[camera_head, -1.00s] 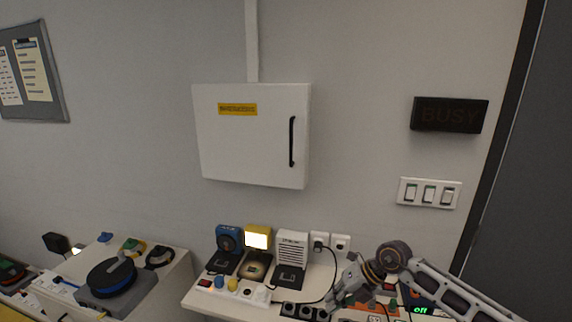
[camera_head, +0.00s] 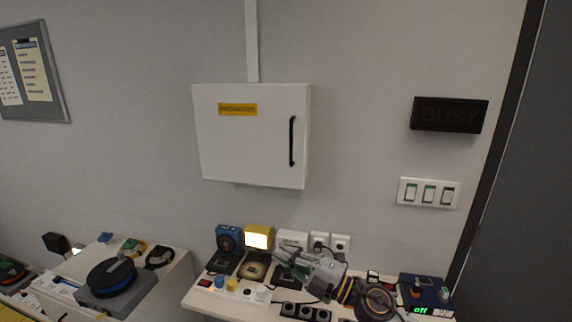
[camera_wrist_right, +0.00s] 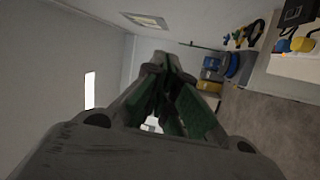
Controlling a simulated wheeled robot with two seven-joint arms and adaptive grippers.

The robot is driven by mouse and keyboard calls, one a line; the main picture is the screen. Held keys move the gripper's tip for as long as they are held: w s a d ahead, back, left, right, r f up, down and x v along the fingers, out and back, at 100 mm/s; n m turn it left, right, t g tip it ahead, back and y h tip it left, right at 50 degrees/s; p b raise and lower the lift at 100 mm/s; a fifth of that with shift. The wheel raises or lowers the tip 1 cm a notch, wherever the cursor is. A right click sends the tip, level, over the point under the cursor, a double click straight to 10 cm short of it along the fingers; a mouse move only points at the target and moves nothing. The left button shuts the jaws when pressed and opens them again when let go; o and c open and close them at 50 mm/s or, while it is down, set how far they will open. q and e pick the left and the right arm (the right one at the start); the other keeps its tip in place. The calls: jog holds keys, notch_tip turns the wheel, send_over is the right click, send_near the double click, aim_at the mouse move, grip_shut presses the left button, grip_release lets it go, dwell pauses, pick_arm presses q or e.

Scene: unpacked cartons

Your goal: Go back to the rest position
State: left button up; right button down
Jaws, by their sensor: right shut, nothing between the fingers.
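My right gripper (camera_head: 322,276) is in the head view, over the shelf and in front of the white box with printed lines (camera_head: 292,240), partly covering it. In the right wrist view its fingers (camera_wrist_right: 168,66) come together at the tips, shut with nothing between them. Beyond them are a wall, the floor and some stacked things. My right wrist joint shows at the lower right, beside the dark box with a green "off" display. My left gripper is in neither view.
The shelf (camera_head: 197,299) carries a blue device (camera_head: 228,238), a lit yellow lamp (camera_head: 258,238), coloured knobs and sockets. A closed white cabinet (camera_head: 252,140) hangs above. A light-switch panel (camera_head: 428,193) and a dark BUSY sign (camera_head: 449,116) are at right. A cable reel (camera_head: 111,279) stands at left.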

jog(key=w+d+r+m+t+h, duration=0.2)
jog(key=d+m+t+h, duration=0.25)
jog(key=m+t, duration=0.3)
jog(key=s+d+f+m+g+h, duration=0.1)
jog(key=d+f+m+g+h, duration=0.1)
jog(key=d+f+m+h, duration=1.15)
jog(key=s+d+f+m+g, duration=0.25)
jog(key=s+f+g, duration=0.45)
jog(key=s, duration=0.5)
jog(key=s+d+f+m+g, duration=0.25)
jog(key=s+f+g, duration=0.25)
jog(key=s+f, duration=0.55)
jog(key=s+f+g, duration=0.1)
jog(key=s+f, duration=0.2)
jog(key=f, duration=2.8)
jog(key=s+d+f+g, duration=0.1)
jog(key=s+d+f, duration=0.2)
jog(key=s+f, duration=1.7)
jog(key=s, duration=0.3)
jog(key=shift+d+g, duration=0.2)
jog(key=shift+g, duration=0.15)
